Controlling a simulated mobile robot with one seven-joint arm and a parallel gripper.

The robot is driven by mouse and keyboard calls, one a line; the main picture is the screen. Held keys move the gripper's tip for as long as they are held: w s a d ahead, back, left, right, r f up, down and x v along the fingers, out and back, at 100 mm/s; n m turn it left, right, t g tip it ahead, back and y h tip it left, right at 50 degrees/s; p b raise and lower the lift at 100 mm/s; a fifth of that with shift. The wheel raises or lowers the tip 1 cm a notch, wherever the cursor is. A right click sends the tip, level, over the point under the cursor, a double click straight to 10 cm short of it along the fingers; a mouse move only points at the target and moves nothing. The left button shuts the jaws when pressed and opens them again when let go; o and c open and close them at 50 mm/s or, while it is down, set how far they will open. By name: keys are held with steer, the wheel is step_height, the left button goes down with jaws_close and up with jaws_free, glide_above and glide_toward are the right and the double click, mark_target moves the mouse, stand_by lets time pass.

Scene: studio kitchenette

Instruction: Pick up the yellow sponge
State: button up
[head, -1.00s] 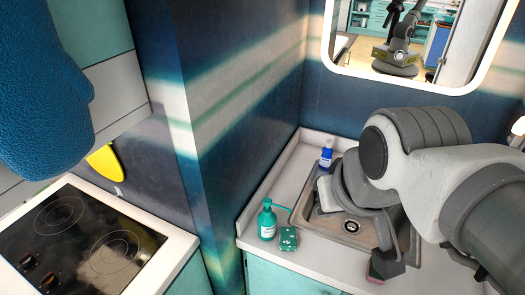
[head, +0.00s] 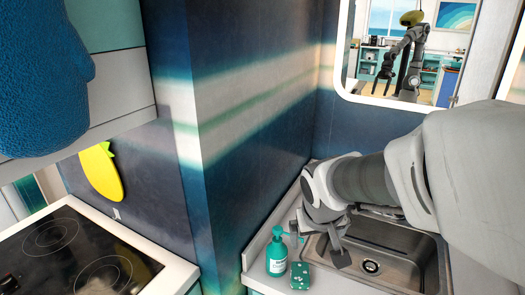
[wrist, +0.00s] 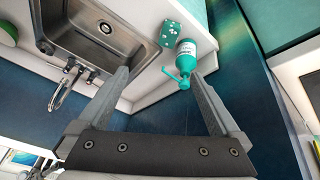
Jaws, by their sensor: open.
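I cannot make out a yellow sponge in either view now. My gripper (head: 320,242) is open and empty at the left end of the sink, beside a teal pump bottle (head: 277,253). In the wrist view my open fingers (wrist: 160,76) point towards the counter. The bottle (wrist: 187,58) shows close to the right fingertip there; I cannot tell whether they touch. A small dark-green patterned block (head: 300,275) lies on the counter right of the bottle; it also shows in the wrist view (wrist: 171,35). My arm hides part of the counter and sink.
A metal sink (head: 385,262) with a faucet (wrist: 65,80) fills the counter's middle. A wall corner (head: 235,150) stands left of the counter. A stove (head: 75,255) is at far left, below a yellow pineapple-shaped piece (head: 101,172) on the wall. A mirror (head: 345,60) hangs behind.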

steer(key=m+b, duration=0.2)
steer(key=b, duration=0.1)
glide_toward(300, 275)
steer(key=f+b, duration=0.1)
steer(key=b, duration=0.1)
steer(key=d+f+b, duration=0.1)
steer(key=b, duration=0.1)
steer(key=w+f+b, duration=0.1)
steer(key=b, duration=0.1)
steer(key=shift+d+f+y, duration=0.15)
steer(key=shift+f+y, duration=0.05)
steer(key=shift+y, duration=0.2)
steer(key=shift+w+b+x, duration=0.2)
steer(key=shift+b+x, duration=0.95)
steer(key=shift+x, duration=1.6)
steer(key=shift+r, duration=0.1)
steer(key=c, duration=1.5)
steer(key=shift+r, duration=0.15)
step_height(300, 275, up, 4)
steer(key=shift+r+p, duration=0.1)
steer(key=shift+p, duration=1.15)
steer(key=s+d+r+p, duration=0.6)
steer(key=d+p, duration=0.1)
steer(key=d, duration=0.2)
steer(key=shift+d+r, duration=0.3)
steer(key=shift+d, duration=0.1)
